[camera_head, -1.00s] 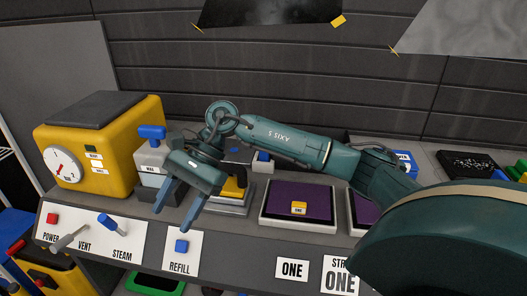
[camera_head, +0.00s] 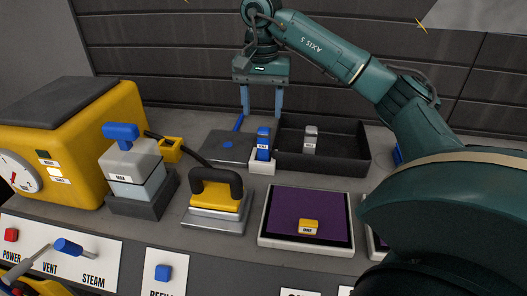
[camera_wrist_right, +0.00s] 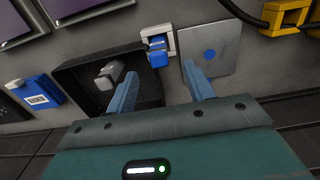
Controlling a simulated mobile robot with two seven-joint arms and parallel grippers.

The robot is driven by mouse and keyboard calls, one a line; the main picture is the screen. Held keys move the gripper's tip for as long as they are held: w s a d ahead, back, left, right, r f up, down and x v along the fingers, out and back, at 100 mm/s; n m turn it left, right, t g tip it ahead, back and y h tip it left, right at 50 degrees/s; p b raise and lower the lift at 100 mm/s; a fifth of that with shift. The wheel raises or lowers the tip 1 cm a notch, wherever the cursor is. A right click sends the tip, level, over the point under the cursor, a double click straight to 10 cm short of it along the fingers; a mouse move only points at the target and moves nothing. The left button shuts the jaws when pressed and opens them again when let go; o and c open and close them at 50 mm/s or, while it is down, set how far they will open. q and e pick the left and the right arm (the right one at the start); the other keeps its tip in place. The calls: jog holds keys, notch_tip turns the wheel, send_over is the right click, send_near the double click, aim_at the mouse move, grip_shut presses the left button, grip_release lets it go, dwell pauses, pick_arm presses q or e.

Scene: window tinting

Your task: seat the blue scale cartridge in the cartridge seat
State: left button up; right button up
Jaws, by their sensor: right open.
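The blue scale cartridge (camera_head: 263,139) stands upright at a small white seat (camera_head: 262,168) at the back of the bench. In the right wrist view the blue cartridge (camera_wrist_right: 158,57) overlaps the white seat (camera_wrist_right: 172,40); I cannot tell whether it is fully down in it. My right gripper (camera_head: 262,112) is open and empty, pointing down above and behind the cartridge, apart from it. In the right wrist view its fingertips (camera_wrist_right: 160,70) lie on either side of the cartridge's line. My left gripper is not in view.
A black tray (camera_head: 350,160) holding a grey cartridge (camera_head: 310,139) is right of the seat. A flat plate with a blue dot (camera_head: 215,148) is left.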

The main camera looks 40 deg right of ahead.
aim_at(264, 129)
jog(key=f, duration=0.8)
jog(key=shift+d+f+p, duration=0.2)
jog(key=shift+f+p, duration=0.1)
jog(key=shift+p, duration=0.05)
jog(key=shift+c, duration=0.4)
jog(key=c, duration=1)
